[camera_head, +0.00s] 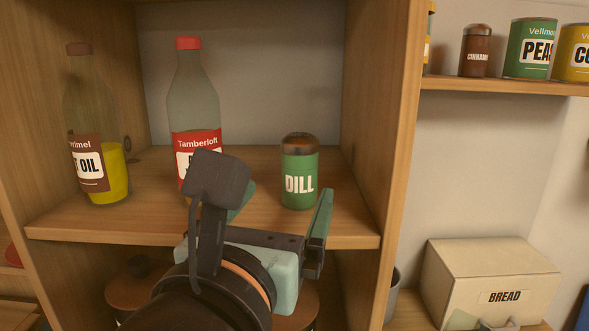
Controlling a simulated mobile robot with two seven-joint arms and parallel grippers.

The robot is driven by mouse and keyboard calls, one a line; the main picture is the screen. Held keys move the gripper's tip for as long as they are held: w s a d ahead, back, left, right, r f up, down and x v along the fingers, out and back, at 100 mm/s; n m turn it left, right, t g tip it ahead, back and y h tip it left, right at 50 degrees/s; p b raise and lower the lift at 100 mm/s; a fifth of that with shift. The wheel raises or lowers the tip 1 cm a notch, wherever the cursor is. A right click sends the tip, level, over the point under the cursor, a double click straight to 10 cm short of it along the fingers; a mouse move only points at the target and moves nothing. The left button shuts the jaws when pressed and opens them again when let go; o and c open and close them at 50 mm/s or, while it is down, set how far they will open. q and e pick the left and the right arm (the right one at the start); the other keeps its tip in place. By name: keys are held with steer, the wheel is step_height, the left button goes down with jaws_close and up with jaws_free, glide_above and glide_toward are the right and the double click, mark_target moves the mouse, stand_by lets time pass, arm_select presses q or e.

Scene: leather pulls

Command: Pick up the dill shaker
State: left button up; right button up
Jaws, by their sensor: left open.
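The dill shaker (300,182) is a green cylinder with a brown domed cap and a white DILL label. It stands upright on the cabinet shelf (345,222), near the right side wall. My left gripper (287,196) is open in front of it, with nothing seen held. Its two fingers appear to either side of the shaker in the picture, the right one overlapping the shelf's front edge. I cannot tell how far the fingertips are from the shaker. My right gripper is not clearly in view.
A red-capped Tamberloft bottle (196,95) stands left of the shaker, partly behind my gripper. An oil bottle (102,175) stands farther left. Cabinet side walls (385,90) bound the shelf. At right are a bread box (490,280) and a higher shelf (500,87) with tins.

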mark_target(298, 177)
arm_select(q)
steer(key=shift+w+d+f+b, duration=0.15)
steer(key=shift+w+d+b, duration=0.05)
steer(key=shift+w+b, duration=0.4)
steer(key=shift+w+d+f+b, duration=0.15)
steer(key=shift+w+b, duration=0.4)
steer(key=shift+b, duration=0.05)
steer(key=x, duration=0.1)
steer(key=p+x, duration=0.1)
steer(key=x, duration=0.2)
steer(key=shift+w+r, duration=0.1)
steer(key=shift+r, duration=0.2)
steer(key=shift+f+p+x, duration=0.2)
steer(key=shift+p+x, duration=0.45)
steer(key=shift+x, duration=2.3)
steer(key=shift+a, duration=0.15)
steer(key=shift+c, duration=0.3)
jaws_close()
steer(key=shift+r, duration=0.1)
